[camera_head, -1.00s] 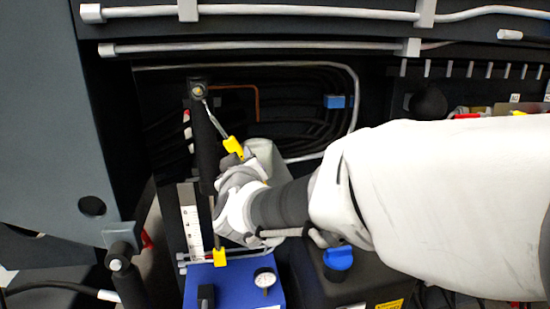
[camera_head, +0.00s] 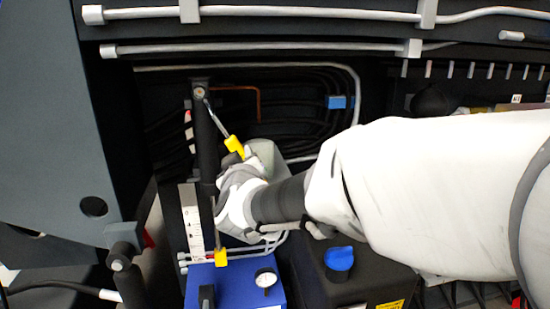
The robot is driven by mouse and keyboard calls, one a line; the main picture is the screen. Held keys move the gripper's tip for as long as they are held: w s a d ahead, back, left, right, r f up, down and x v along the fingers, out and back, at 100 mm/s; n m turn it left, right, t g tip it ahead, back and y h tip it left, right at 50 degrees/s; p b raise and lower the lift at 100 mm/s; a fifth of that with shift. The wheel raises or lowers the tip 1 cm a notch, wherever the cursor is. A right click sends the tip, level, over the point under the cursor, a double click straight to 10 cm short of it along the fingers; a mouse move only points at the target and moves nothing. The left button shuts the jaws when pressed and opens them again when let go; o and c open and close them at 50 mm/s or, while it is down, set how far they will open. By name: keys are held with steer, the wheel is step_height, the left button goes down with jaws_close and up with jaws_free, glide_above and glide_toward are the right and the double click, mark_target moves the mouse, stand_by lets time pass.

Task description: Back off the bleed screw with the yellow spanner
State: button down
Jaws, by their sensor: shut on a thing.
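The yellow spanner (camera_head: 234,145) has a thin metal shaft and a yellow grip. It slants from its upper end at the bleed screw (camera_head: 200,92) down and right to my gripper. The screw is a small round fitting at the top of a dark upright cylinder; whether the spanner's jaw sits around it is too small to tell. My gripper (camera_head: 243,160) is shut on the spanner's yellow grip, in front of and right of the cylinder. Its fingertips are partly hidden by my white wrist.
A blue box (camera_head: 232,285) with a round gauge (camera_head: 265,278) stands below my gripper. A dark tank with a blue cap (camera_head: 339,258) is to its right. Pipes cross above, and dark hoses (camera_head: 300,110) run behind.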

steer(key=shift+w+a, duration=0.15)
steer(key=shift+w, duration=0.4)
steer(key=shift+w+d+r+n+p, duration=0.1)
steer(key=shift+d+r+n+p, duration=0.3)
steer(key=shift+d+r+p, duration=0.25)
steer(key=shift+w+d+r+n+p, duration=0.25)
steer(key=shift+d+r+n+p, duration=0.2)
steer(key=shift+d+n+p, duration=0.35)
steer(key=shift+a, duration=0.1)
steer(key=shift+w+d+r+n+h+p, duration=0.1)
steer(key=shift+d+r+n+h+p, duration=0.25)
steer(key=shift+r+p, duration=0.3)
steer(key=shift+w+d+r+n+t+p, duration=0.2)
steer(key=shift+d+r+n+t+p, duration=0.1)
steer(key=shift+d+r+n+p, duration=0.5)
